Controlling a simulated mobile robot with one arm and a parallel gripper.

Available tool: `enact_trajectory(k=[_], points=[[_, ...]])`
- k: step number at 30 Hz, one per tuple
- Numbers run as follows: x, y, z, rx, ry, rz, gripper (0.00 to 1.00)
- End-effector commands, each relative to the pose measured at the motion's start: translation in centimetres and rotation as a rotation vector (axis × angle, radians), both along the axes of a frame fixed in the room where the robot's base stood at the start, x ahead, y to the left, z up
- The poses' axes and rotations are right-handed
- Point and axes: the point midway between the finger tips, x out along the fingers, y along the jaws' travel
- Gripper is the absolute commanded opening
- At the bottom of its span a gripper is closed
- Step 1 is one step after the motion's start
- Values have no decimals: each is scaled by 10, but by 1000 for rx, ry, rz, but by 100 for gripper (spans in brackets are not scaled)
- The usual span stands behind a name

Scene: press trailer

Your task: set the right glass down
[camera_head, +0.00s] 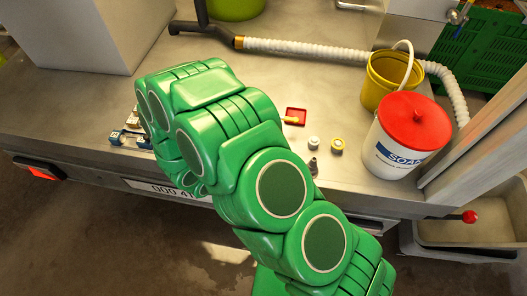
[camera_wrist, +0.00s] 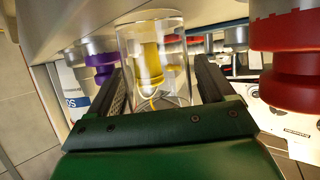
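A clear glass (camera_wrist: 152,75) stands between the two fingers of my gripper (camera_wrist: 157,75) in the wrist view. The fingers meet its left and right sides, so the gripper looks shut on it. The glass is see-through, with a yellow part showing behind it. What lies under its base is hidden by my gripper. In the head view my green arm covers the gripper and the glass. I cannot tell a second glass in either view.
The grey worktop (camera_head: 85,105) holds a white soap bucket with a red lid (camera_head: 412,120), a yellow bucket (camera_head: 378,92), a ribbed hose (camera_head: 310,49) and a small red tray (camera_head: 294,117). A large red knob (camera_wrist: 288,85) and a purple-ringed fitting (camera_wrist: 101,60) flank the gripper in the wrist view.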

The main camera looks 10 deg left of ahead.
Motion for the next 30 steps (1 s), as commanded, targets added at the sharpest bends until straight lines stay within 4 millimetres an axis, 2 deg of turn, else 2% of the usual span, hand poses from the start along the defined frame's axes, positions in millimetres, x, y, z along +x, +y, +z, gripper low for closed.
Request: enact_trajectory(k=[13,30], points=[[0,1,4,0,0,1,88],[-47,36,27,2,1,0,88]])
